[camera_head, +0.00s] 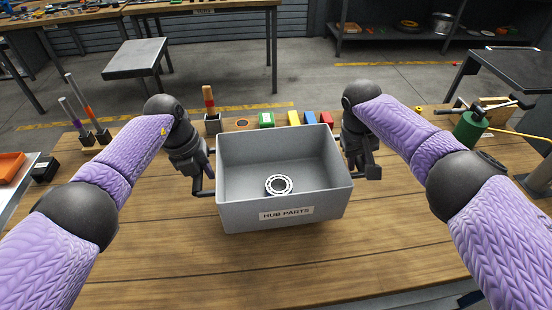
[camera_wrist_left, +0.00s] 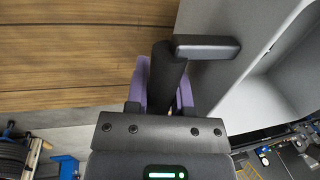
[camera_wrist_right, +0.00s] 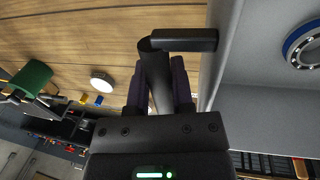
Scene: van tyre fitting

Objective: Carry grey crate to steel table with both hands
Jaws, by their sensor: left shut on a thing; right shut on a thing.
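The grey crate (camera_head: 282,218), labelled HUB PARTS, is in the middle of the head view over the wooden bench (camera_head: 150,250). A silver ring-shaped bearing (camera_head: 279,185) lies inside; part of it shows in the right wrist view (camera_wrist_right: 303,45). My left gripper (camera_head: 205,178) is shut on the black handle (camera_wrist_left: 207,47) on the crate's left side. My right gripper (camera_head: 357,160) is shut on the black handle (camera_wrist_right: 185,40) on its right side. The crate looks nearly level; its underside is hidden and I cannot tell its exact height. A grey-topped table (camera_head: 135,58) stands at the back left.
Coloured blocks (camera_head: 309,118) and a wooden-handled tool in a holder (camera_head: 211,122) stand behind the crate. A green cylinder (camera_head: 470,128) is at the right, and upright rods (camera_head: 75,96) at the left. Floor (camera_head: 330,85) is open beyond the bench. A dark table (camera_head: 520,70) is at right.

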